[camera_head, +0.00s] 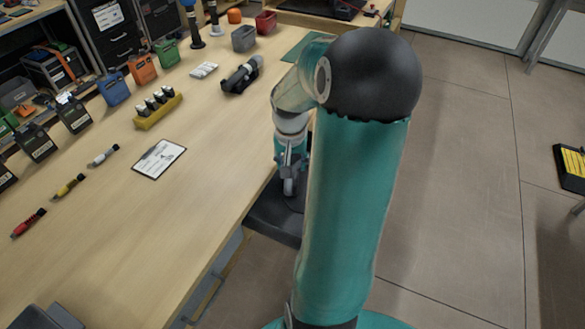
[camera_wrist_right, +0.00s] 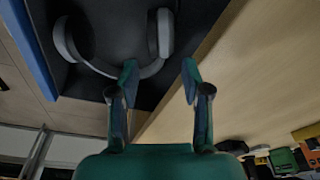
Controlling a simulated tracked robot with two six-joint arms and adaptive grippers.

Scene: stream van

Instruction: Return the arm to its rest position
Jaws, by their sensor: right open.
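My right arm (camera_head: 345,210), teal with a black joint cover, fills the middle of the head view. Its right gripper (camera_head: 290,180) points down at the table's right edge, partly hidden by the arm. In the wrist view the right gripper (camera_wrist_right: 159,75) is open, with its two fingers apart and nothing clearly held between them. Beyond the fingertips, grey headphones (camera_wrist_right: 110,72) lie in a dark bin (camera_wrist_right: 110,18). I cannot tell whether a finger touches them. The dark bin also shows in the head view (camera_head: 268,222), beside the table edge. My left gripper is not in view.
The wooden table (camera_head: 215,190) has a clear middle and front. Open floor (camera_head: 455,200) lies to the right.

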